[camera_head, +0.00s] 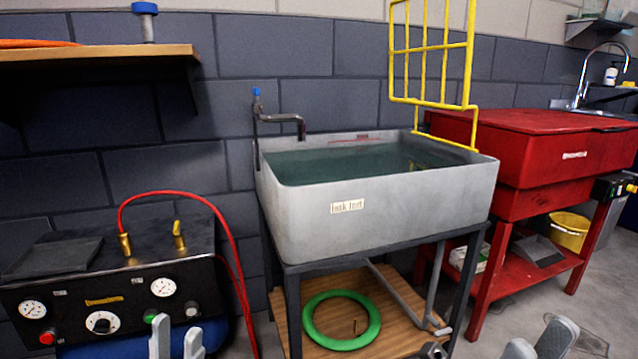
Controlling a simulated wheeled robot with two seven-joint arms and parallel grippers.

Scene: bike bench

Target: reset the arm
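My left gripper (177,338) shows at the bottom edge, left of centre. Its two grey fingertips stand apart with nothing between them, in front of the black control box (120,283). My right gripper (539,342) shows at the bottom edge on the right. Its two grey fingertips are apart and empty, over the grey floor in front of the red bench (545,150). Only the finger ends of both grippers are visible; the rest of both arms is out of view.
A water-filled grey tank (410,207) stands on a dark frame, with a green ring (312,322) on the wooden shelf below. A yellow rack (470,60) rises behind it. A red hose (228,235) loops from the control box. A wooden shelf (90,53) juts out upper left.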

